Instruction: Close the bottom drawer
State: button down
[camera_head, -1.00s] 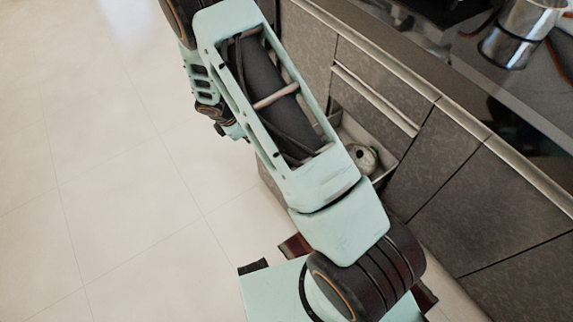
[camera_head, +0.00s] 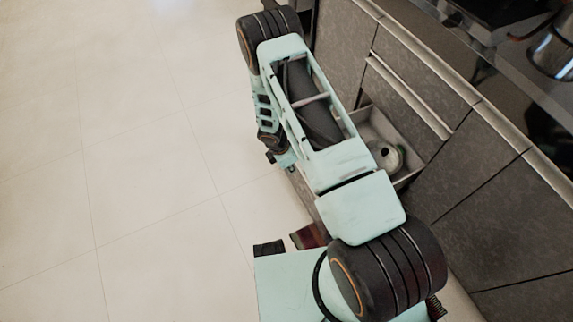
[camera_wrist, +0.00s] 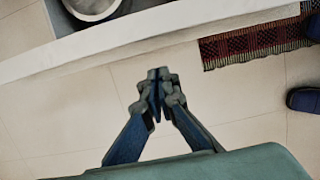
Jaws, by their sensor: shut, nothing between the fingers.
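The bottom drawer (camera_head: 408,146) stands open from the grey cabinet in the head view, partly hidden behind my arm. A round, pale clay pot (camera_head: 387,157) with a dark opening sits inside it. In the wrist view the drawer's pale front edge (camera_wrist: 130,40) runs across the top, with part of the pot (camera_wrist: 92,6) behind it. My gripper (camera_wrist: 158,76) is shut and empty, outside the drawer and close to its front edge. I cannot tell whether the fingertips touch it. In the head view the gripper is largely hidden by my arm.
A patterned red rug (camera_wrist: 255,43) lies on the floor, with dark shoes (camera_wrist: 304,99) beside it. The countertop (camera_head: 500,95) carries a metal pot (camera_head: 552,52) at the upper right. The tiled floor (camera_head: 130,150) to the left is clear.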

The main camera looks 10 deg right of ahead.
jog(key=shift+w+d+r, duration=0.1)
jog(key=shift+w+d, duration=0.2)
jog(key=shift+d, duration=0.5)
jog(key=shift+w+d+r, duration=0.1)
jog(key=shift+w+d, duration=0.2)
jog(key=shift+d, duration=0.45)
jog(key=shift+d, duration=0.1)
